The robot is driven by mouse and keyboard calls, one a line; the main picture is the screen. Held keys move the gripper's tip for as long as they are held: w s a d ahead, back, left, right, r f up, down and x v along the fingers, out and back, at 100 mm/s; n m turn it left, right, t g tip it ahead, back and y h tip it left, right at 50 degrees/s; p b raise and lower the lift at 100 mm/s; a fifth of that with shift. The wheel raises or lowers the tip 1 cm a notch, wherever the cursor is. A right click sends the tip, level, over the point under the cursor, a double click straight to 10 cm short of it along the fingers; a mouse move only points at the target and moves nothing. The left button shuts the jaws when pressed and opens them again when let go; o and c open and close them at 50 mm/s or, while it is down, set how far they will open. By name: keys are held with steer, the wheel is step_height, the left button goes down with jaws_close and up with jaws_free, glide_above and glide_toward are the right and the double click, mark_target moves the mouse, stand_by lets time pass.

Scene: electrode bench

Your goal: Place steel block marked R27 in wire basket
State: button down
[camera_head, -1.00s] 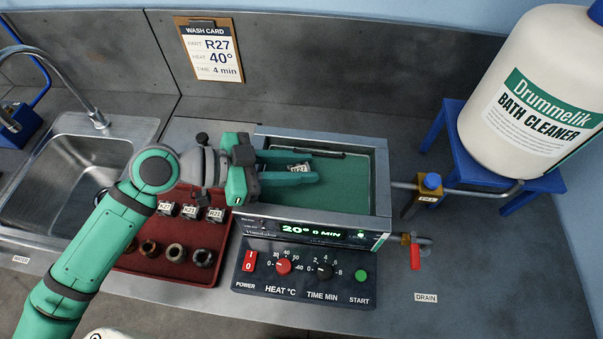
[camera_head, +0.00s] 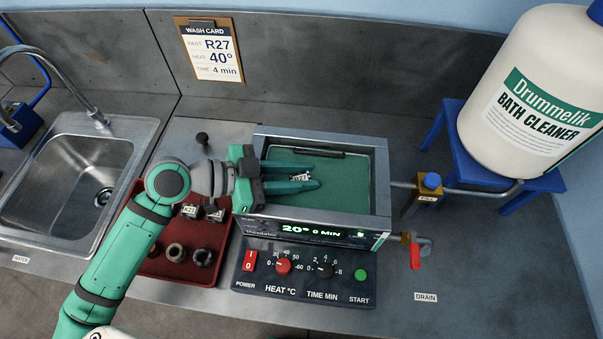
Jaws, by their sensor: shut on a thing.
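My gripper (camera_head: 312,176) points right over the open wash tank (camera_head: 381,183) and is shut on a small steel block (camera_head: 300,177). The block's white label is small and seems to read R27. The block sits between the two green fingers, within the tank's outline; its exact height over the tank floor cannot be told. The tank's inside is green. A dark bar (camera_head: 320,153) at its back edge may be part of the wire basket, whose mesh I cannot make out clearly.
A red tray (camera_head: 140,262) left of the tank holds other marked blocks (camera_head: 190,211) and several rings (camera_head: 175,252), partly hidden by my arm. A control panel (camera_head: 305,278) fronts the tank. Pipes and a valve (camera_head: 430,185) stand right. A sink (camera_head: 80,165) lies left.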

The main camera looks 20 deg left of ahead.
steer(key=shift+s+d+f, duration=0.1)
steer(key=shift+f, duration=0.55)
steer(key=c, duration=1.4)
jaws_free()
steer(key=shift+c, duration=0.2)
steer(key=shift+r, duration=0.45)
steer(key=v, duration=1.2)
steer(key=shift+r, duration=0.35)
